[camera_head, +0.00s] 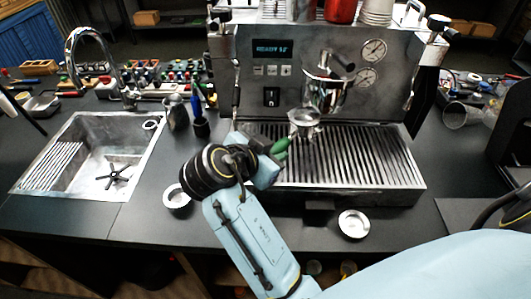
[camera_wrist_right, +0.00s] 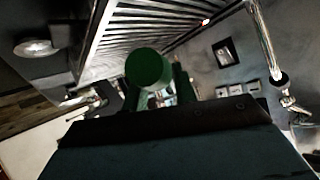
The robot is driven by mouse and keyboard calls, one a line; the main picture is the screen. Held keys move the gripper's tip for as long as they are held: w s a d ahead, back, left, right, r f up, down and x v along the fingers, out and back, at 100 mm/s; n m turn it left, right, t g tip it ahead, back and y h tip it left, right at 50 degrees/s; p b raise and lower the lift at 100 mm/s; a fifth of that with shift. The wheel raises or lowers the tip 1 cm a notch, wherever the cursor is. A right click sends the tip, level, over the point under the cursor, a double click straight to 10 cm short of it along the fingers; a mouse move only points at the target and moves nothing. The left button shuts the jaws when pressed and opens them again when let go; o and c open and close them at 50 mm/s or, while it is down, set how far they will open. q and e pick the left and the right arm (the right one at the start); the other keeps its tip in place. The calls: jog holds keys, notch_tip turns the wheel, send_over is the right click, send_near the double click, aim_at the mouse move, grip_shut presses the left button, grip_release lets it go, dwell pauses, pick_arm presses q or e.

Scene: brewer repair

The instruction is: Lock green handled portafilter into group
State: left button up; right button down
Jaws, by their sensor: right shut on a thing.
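The green-handled portafilter (camera_head: 304,122) shows in the head view over the left part of the drip tray, below and left of the chrome group (camera_head: 325,90). Its basket looks apart from the group. My right gripper (camera_head: 274,149) is shut on the green handle (camera_head: 281,146), coming from the lower left. In the right wrist view the round end of the green handle (camera_wrist_right: 147,68) stands up between the fingers. My left gripper is not in view in the head view.
The espresso machine (camera_head: 250,75) stands at the back, with a slatted drip tray (camera_head: 350,160) in front. A round metal dish (camera_head: 354,224) and another dish (camera_head: 176,197) lie on the counter. A sink (camera_head: 95,155) is at the left. A steel pitcher (camera_head: 176,113) stands beside the machine.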

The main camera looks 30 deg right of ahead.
aim_at(295, 124)
jog(key=shift+w+d, duration=0.25)
jog(key=shift+d, duration=0.45)
jog(key=shift+w+d, duration=0.2)
jog(key=shift+d, duration=0.5)
jog(key=shift+w+d, duration=0.3)
jog(key=shift+d, duration=0.6)
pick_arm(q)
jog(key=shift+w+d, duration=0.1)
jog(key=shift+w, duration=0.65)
pick_arm(e)
jog(key=shift+w+d, duration=0.25)
jog(key=shift+d, duration=0.6)
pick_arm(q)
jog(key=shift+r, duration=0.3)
pick_arm(e)
jog(key=shift+r, duration=0.3)
pick_arm(q)
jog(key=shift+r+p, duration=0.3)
jog(key=shift+p, duration=0.2)
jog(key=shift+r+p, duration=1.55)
pick_arm(e)
jog(key=shift+r, duration=1.4)
